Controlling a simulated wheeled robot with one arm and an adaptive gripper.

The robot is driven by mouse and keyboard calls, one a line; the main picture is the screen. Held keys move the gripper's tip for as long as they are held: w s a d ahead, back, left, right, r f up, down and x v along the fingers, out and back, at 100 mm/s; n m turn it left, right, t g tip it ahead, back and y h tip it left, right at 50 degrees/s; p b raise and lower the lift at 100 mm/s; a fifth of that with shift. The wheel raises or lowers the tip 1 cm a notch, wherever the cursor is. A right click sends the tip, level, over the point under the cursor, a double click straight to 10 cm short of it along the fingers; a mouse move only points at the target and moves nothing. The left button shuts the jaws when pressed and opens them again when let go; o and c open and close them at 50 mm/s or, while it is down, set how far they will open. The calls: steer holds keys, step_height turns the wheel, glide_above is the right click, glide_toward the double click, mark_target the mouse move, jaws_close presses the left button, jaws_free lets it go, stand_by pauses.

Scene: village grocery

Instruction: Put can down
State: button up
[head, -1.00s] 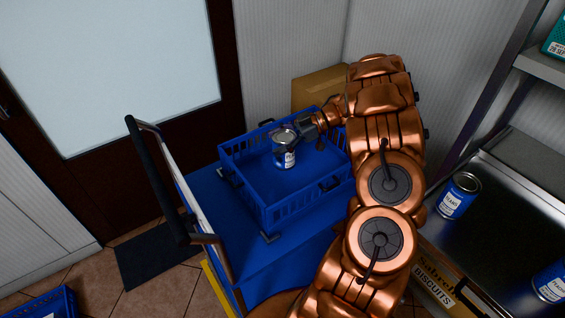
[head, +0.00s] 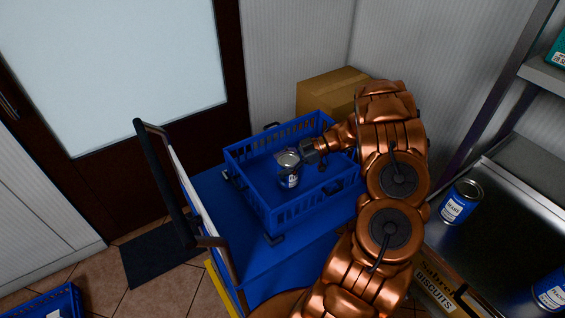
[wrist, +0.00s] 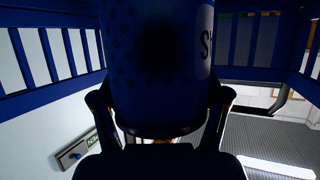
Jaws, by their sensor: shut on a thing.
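The can (head: 289,176) is blue with a white label and a silvery top, and it looks upright inside the blue crate in the head view. My gripper (head: 302,156) reaches in from the right and is shut on the can near its upper part. In the wrist view the can (wrist: 158,60) fills the upper middle, dark blue with part of a white label, between the fingers. The blue crate (head: 270,212) stands on the blue cart (head: 262,268). Whether the can's base touches the crate floor cannot be told.
A cardboard box (head: 326,92) stands behind the crate. The cart's handle (head: 165,185) rises at the left. A shelf (head: 490,215) at the right holds more blue cans (head: 460,202), with a biscuits box (head: 440,285) below. The crate floor around the can is otherwise clear.

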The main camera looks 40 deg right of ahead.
steer(key=shift+f, duration=0.15)
steer(key=o, duration=1.6)
steer(key=shift+r, duration=0.2)
steer(key=shift+s+d, duration=0.15)
steer(key=shift+d, duration=0.2)
steer(key=shift+b+v, duration=1.55)
steer(key=shift+v, duration=4.1)
